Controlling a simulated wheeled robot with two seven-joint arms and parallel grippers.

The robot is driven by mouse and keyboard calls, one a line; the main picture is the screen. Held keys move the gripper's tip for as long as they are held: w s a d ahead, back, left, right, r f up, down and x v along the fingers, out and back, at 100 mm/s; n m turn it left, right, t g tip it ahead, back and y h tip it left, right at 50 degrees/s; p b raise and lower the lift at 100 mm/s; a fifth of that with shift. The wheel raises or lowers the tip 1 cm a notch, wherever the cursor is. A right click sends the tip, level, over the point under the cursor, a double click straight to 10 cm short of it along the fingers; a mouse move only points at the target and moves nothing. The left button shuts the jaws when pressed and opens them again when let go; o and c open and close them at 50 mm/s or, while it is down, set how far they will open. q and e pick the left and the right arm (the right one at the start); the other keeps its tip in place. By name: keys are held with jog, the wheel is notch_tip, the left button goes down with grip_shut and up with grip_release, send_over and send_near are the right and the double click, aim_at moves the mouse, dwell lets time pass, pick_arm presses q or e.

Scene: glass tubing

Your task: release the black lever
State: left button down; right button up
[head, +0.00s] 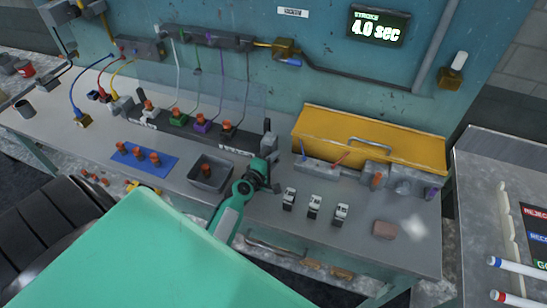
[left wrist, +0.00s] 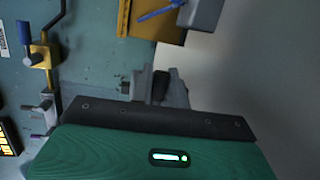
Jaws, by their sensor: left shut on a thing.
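My left gripper (head: 264,172) reaches in from below, at the right end of the long black rack on the bench. In the left wrist view its grey fingers (left wrist: 158,92) are shut on a small black piece, which looks like the black lever (left wrist: 161,84). In the head view my gripper and wrist mostly hide the lever, so its angle cannot be told. My right gripper is not in view.
The rack (head: 152,124) holds several coloured blocks with orange tops. A grey bin (head: 195,180) and a blue mat (head: 135,164) lie to the left. Three black-and-white clips (head: 314,206) and a yellow box (head: 375,132) stand to the right. A wall display (head: 378,27) reads 4.0 sec.

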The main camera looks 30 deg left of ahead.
pick_arm(q)
jog(key=shift+f+m, duration=0.15)
jog(key=shift+m, duration=0.15)
jog(key=c, duration=1.4)
grip_release()
jog(key=s+b, duration=0.1)
jog(key=s, duration=0.3)
jog(key=s+r, duration=0.1)
jog(key=s, duration=0.3)
jog(key=s+r+b, duration=0.1)
jog(key=s, duration=0.3)
jog(key=shift+s+d+r+b, duration=0.15)
jog(key=shift+s+b, duration=0.15)
jog(key=shift+b, duration=0.05)
jog(key=shift+s+r, duration=0.2)
jog(key=shift+s, duration=0.3)
